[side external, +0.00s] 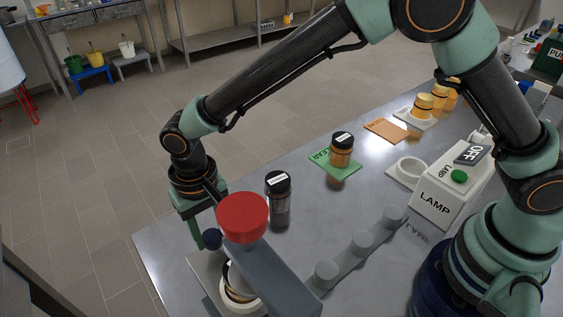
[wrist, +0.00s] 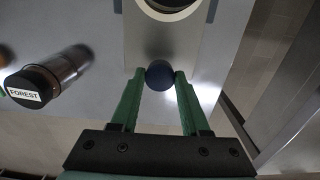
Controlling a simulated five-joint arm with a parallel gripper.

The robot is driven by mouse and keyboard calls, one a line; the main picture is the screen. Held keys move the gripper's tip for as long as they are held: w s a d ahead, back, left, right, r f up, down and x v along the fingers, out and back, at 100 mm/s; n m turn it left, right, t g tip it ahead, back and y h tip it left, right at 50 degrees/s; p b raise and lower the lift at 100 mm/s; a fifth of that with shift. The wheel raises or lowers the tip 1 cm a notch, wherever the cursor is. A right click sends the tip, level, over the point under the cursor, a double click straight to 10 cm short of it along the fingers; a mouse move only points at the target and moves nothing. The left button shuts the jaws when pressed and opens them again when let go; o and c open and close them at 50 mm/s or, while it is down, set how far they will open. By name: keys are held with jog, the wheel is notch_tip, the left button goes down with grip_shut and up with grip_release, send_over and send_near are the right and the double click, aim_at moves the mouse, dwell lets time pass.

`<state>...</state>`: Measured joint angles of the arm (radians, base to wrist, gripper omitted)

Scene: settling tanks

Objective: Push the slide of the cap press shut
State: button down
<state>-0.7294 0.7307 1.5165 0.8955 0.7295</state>
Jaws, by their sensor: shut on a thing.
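The cap press stands at the near edge of the bench, with a big red round top (side external: 242,217) on a grey arm (side external: 268,280). Its pale slide (side external: 204,268) has a dark blue ball knob (side external: 212,239) at its outer end. In the wrist view the knob (wrist: 160,75) sits between the green fingertips of my gripper (wrist: 161,73), which is shut on it. In the side view my gripper (side external: 196,230) comes down beside the knob. A round pale seat (side external: 238,300) lies partly hidden under the press arm; its ring (wrist: 168,8) is cut off in the wrist view.
A black-capped jar (side external: 278,192) stands close behind the press, labelled FOREST in the wrist view (wrist: 28,88). An amber jar (side external: 341,150) stands on a green mat (side external: 322,163). A grey rail with pegs (side external: 358,245) and the lamp box (side external: 447,195) are to the right.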

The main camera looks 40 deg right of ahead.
jog(key=shift+s+r, duration=0.1)
jog(key=shift+s, duration=0.1)
jog(key=shift+c, duration=2)
grip_release()
notch_tip(320, 180, up, 12)
